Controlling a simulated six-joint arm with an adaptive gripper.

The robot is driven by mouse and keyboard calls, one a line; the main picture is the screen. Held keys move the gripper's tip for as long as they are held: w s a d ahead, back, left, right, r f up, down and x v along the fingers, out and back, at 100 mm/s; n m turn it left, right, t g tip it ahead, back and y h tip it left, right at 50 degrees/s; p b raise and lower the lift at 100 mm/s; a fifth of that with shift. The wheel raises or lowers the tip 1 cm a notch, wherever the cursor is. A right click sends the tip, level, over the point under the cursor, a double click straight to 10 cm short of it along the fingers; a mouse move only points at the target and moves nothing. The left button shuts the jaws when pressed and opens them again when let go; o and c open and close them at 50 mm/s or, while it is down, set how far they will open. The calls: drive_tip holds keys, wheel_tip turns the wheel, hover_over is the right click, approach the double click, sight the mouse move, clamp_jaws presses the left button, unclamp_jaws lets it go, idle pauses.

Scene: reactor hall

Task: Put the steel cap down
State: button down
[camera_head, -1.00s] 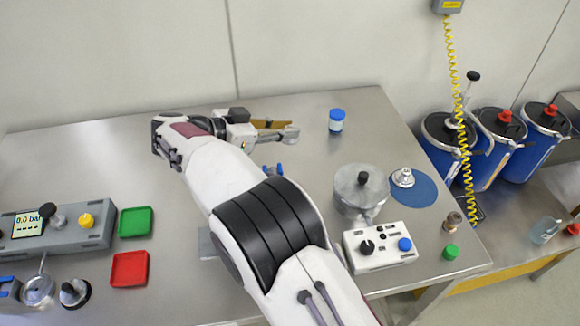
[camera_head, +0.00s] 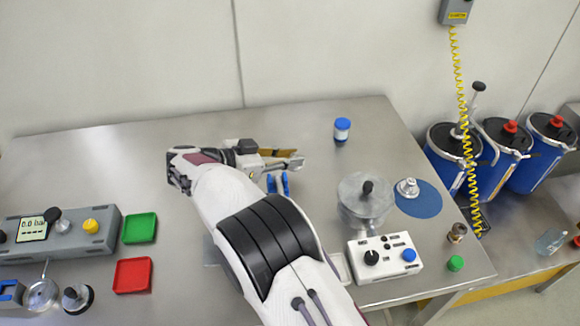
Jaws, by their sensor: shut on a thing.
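My gripper (camera_head: 284,158) is reached out over the back middle of the table, pointing right. It is shut on a small grey metal piece at its tips, which I take to be the steel cap (camera_head: 297,162). The fingers cover most of it, so its shape and its exact gap to the table are hard to tell. A blue two-pronged piece (camera_head: 278,184) stands on the table just in front of the gripper.
A blue-capped jar (camera_head: 342,130) stands behind right. A lidded vessel (camera_head: 365,202), a knobbed metal piece (camera_head: 407,187) on a blue round mat (camera_head: 425,204) and a control box (camera_head: 384,258) are right. Green (camera_head: 139,228) and red (camera_head: 132,275) trays lie left. Bare table lies behind.

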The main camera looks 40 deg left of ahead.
drive_tip(key=shift+f, duration=1.85)
drive_tip(key=shift+f, duration=0.15)
drive_tip(key=c, duration=1.9)
unclamp_jaws()
drive_tip(key=shift+s+r, duration=0.15)
drive_tip(key=shift+r, duration=0.05)
drive_tip(key=v, duration=1.1)
drive_tip(key=shift+s+a+r, duration=0.1)
drive_tip(key=shift+s+a, duration=0.1)
drive_tip(key=shift+s, duration=0.05)
